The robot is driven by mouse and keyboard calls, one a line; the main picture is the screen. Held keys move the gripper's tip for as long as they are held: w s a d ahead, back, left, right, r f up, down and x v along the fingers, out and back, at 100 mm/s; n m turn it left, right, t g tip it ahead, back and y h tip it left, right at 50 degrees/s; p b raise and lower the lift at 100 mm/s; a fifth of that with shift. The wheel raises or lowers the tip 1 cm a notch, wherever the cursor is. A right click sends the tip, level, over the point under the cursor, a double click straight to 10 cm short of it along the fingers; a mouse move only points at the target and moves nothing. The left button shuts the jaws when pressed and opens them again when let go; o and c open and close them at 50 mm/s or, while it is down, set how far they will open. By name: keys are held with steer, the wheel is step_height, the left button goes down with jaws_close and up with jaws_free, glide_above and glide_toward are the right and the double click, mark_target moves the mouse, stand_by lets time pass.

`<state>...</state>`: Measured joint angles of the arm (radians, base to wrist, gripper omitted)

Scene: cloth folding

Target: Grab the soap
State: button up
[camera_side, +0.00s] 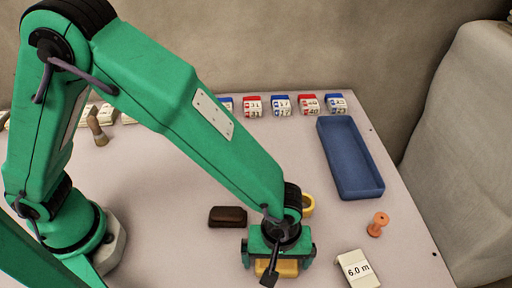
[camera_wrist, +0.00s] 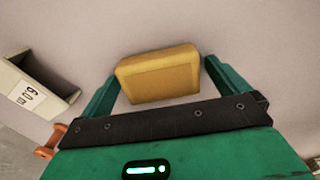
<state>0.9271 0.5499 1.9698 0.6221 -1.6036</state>
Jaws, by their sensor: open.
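The soap looks to be the yellow-orange block (camera_wrist: 160,75), a rounded rectangular bar lying on the table. In the side view the block (camera_side: 287,268) shows only partly, under my gripper (camera_side: 279,261), which hides the rest. In the wrist view my green gripper (camera_wrist: 161,68) is open, with one finger on each side of the block. The block sits between the fingers, with a narrow gap at the right finger. The left finger is very close to its edge, and I cannot tell if they touch.
A dark brown block (camera_side: 228,216) lies left of my gripper, with a yellow round item (camera_side: 308,206) just behind. An orange spool (camera_side: 377,224) and a box marked "6.0 m" (camera_side: 357,268) stand to the right. A blue tray (camera_side: 325,127) and several small boxes (camera_side: 281,106) are farther back.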

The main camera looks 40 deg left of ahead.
steer(key=c, duration=1)
steer(key=shift+c, duration=0.2)
steer(key=shift+r, duration=0.15)
steer(key=shift+r, duration=4.9)
